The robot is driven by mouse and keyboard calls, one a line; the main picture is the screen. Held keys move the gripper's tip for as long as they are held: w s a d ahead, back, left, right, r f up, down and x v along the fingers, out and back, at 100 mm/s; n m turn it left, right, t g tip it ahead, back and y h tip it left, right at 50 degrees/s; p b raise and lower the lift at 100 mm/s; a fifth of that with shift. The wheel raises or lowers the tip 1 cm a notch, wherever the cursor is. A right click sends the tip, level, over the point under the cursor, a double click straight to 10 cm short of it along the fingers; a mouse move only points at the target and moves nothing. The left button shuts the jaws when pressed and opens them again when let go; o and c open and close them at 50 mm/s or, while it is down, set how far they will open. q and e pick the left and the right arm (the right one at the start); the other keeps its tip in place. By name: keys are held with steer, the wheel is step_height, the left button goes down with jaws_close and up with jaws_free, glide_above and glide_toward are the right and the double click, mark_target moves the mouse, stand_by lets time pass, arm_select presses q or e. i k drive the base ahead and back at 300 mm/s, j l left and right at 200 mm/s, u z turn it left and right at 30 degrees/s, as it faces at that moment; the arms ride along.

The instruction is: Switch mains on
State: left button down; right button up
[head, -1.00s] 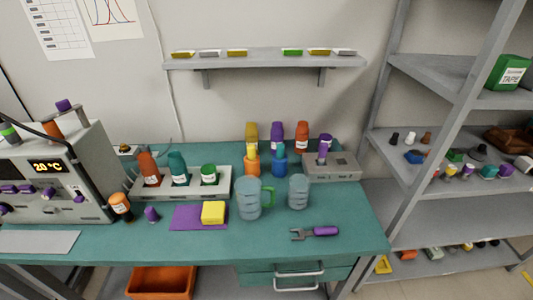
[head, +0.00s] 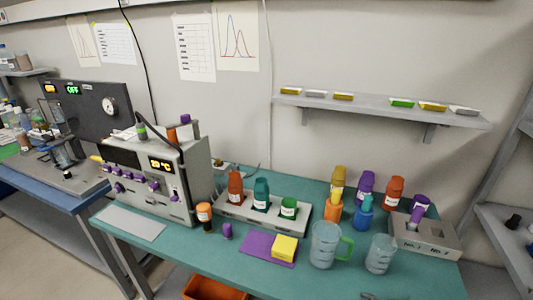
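A grey instrument box (head: 196,171) stands at the left end of the green bench. Further left, a dark panel (head: 95,118) carries a round gauge, an orange display and a green display (head: 72,89) reading OFF. I cannot tell which part is the mains switch, as labels are too small. Neither of my grippers is in view.
The green bench (head: 135,252) holds a bottle rack (head: 262,220), a yellow sponge (head: 284,247) on a purple cloth, a jug (head: 325,245), a beaker (head: 380,254) and a grey block (head: 424,240). A blue bench (head: 50,187) stands left. A wall shelf (head: 375,107) is above.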

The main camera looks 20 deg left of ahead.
mark_target(174, 198)
steer(key=u, duration=1.6)
